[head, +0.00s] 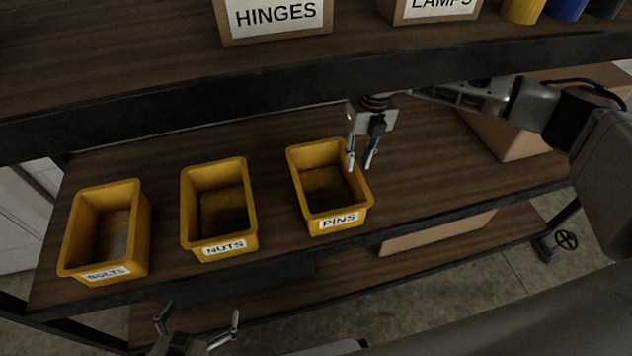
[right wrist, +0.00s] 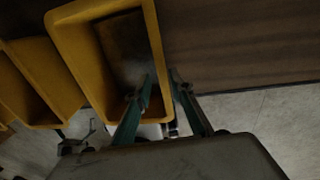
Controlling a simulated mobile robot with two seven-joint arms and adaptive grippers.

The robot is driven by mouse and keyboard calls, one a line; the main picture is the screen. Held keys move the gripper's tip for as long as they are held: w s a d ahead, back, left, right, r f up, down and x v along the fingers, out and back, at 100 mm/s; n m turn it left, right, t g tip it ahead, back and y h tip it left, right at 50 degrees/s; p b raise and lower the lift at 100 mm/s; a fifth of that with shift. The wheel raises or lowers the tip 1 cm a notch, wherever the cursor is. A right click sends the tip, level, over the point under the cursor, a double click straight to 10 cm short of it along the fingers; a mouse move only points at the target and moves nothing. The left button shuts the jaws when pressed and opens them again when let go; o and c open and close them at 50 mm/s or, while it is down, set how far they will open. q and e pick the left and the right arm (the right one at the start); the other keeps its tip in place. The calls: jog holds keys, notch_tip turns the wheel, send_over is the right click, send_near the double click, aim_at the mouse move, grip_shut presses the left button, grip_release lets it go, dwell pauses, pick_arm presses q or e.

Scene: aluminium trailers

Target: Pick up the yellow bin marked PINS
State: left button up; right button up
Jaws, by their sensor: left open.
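The yellow bin marked PINS (head: 342,223) stands upright on the wooden middle shelf, the rightmost of a row of yellow bins. My right gripper (head: 361,163) points down at its right wall. In the right wrist view, the fingers (right wrist: 162,84) are apart, one over the bin's inside and one outside, with the right wall of the PINS bin (right wrist: 155,45) between them. I cannot tell whether either finger touches the wall. My left gripper (head: 203,311) is open and empty, low in front of the shelf, below the NUTS bin.
The yellow NUTS bin (head: 221,247) and BOLTS bin (head: 108,272) stand to the left. An upper shelf (head: 180,112) with HINGES (head: 277,18) and LAMPS (head: 436,8) boxes overhangs the back. A cardboard box (head: 528,146) stands to the right. Bare shelf lies between it and the PINS bin.

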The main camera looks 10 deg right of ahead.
jog(key=shift+h, duration=0.5)
jog(key=shift+w+a+f, duration=0.15)
jog(key=shift+f, duration=1.95)
jog(key=shift+w+a+f, duration=0.15)
jog(key=shift+f, duration=1.95)
grip_shut()
jog(key=shift+r, duration=0.1)
